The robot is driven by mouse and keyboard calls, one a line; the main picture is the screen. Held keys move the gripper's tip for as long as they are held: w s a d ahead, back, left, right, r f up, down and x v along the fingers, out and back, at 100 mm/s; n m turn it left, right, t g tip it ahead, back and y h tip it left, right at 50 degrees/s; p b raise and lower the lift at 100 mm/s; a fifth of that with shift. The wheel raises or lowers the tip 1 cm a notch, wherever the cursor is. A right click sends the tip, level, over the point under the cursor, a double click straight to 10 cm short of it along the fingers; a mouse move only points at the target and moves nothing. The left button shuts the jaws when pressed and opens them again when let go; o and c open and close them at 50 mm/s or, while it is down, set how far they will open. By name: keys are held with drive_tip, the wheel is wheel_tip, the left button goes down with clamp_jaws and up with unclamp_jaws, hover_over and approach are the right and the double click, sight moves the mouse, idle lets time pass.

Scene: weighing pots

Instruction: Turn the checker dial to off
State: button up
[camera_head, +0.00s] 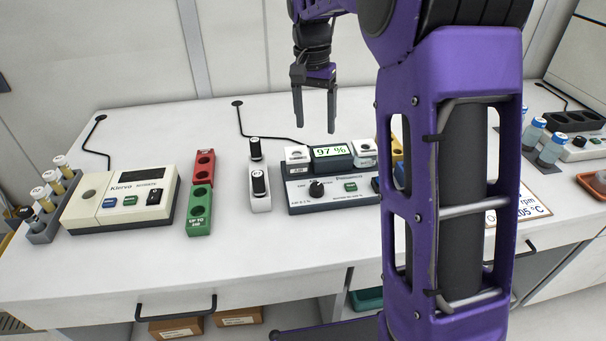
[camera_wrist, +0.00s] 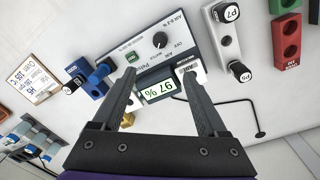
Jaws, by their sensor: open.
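The checker (camera_head: 330,187) is a grey-blue box with a white front panel on the bench, its raised display (camera_head: 332,153) lit and reading 97 %. Its black round dial (camera_head: 316,189) sits on the panel left of a green button; it also shows in the wrist view (camera_wrist: 160,40), with the word OFF printed near it. I cannot tell for certain which mark the dial points at. My gripper (camera_head: 315,127) hangs above and behind the checker, fingers pointing down, apart and empty. In the wrist view the open fingertips (camera_wrist: 157,75) frame the display, with the dial beyond them.
A white holder with a black-capped pot (camera_head: 260,188) stands just left of the checker. Further left are red (camera_head: 203,166) and green (camera_head: 199,210) blocks and the Klero meter (camera_head: 122,197). A blue block (camera_wrist: 97,80) is beside the checker. Open bench lies in front.

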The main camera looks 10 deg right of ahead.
sight(316, 186)
drive_tip(key=f+b, duration=0.1)
drive_tip(key=f, duration=0.5)
drive_tip(key=f+b, duration=0.1)
drive_tip(key=f, duration=0.5)
drive_tip(key=s+f+b, duration=0.1)
drive_tip(key=f, duration=0.5)
drive_tip(key=shift+d, duration=0.25)
clamp_jaws()
